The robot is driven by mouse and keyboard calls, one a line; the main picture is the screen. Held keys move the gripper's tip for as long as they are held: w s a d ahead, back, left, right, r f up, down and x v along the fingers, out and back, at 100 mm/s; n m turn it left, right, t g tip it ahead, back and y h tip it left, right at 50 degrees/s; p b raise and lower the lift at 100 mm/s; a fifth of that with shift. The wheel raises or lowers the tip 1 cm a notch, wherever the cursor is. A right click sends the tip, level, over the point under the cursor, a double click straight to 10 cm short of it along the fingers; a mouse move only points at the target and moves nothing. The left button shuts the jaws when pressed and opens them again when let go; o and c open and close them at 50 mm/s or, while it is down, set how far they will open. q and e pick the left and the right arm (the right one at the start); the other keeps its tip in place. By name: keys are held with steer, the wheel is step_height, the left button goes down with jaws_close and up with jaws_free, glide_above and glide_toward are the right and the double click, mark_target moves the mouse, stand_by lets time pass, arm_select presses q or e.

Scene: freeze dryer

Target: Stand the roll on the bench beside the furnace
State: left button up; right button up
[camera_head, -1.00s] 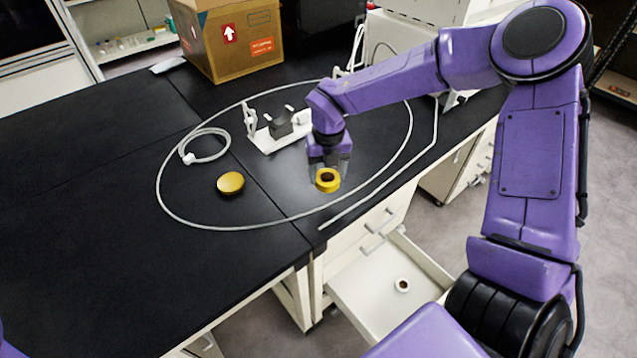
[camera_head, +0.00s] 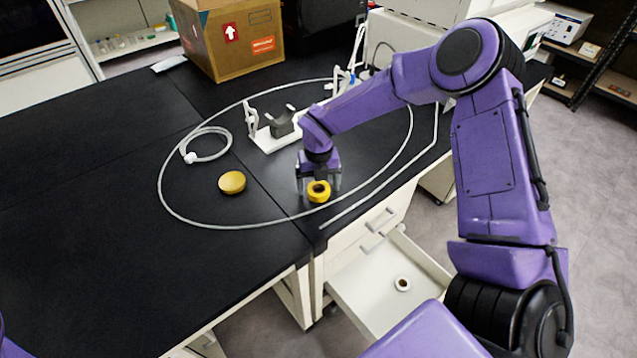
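The yellow roll (camera_head: 318,192), a short ring with a dark hole, is at the bench's front edge area, inside the large loop of pale tubing. Its hole faces up toward the camera. It looks to be on or just at the black bench top (camera_head: 90,235); the contact is hard to see. My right gripper (camera_head: 319,184) points down over the roll, with its fingers apart on either side and a small gap showing. My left gripper is out of view. I cannot tell which equipment at the back right is the furnace.
A yellow disc (camera_head: 232,182) lies left of the roll. Pale tubing (camera_head: 163,203) loops around both. A white stand with a dark cradle (camera_head: 281,126) is behind. A cardboard box (camera_head: 232,45) stands at the back. The left bench is clear.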

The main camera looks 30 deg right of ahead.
mark_target(319, 187)
step_height(319, 187, up, 12)
steer(key=shift+r+b, duration=0.2)
steer(key=shift+b, duration=0.25)
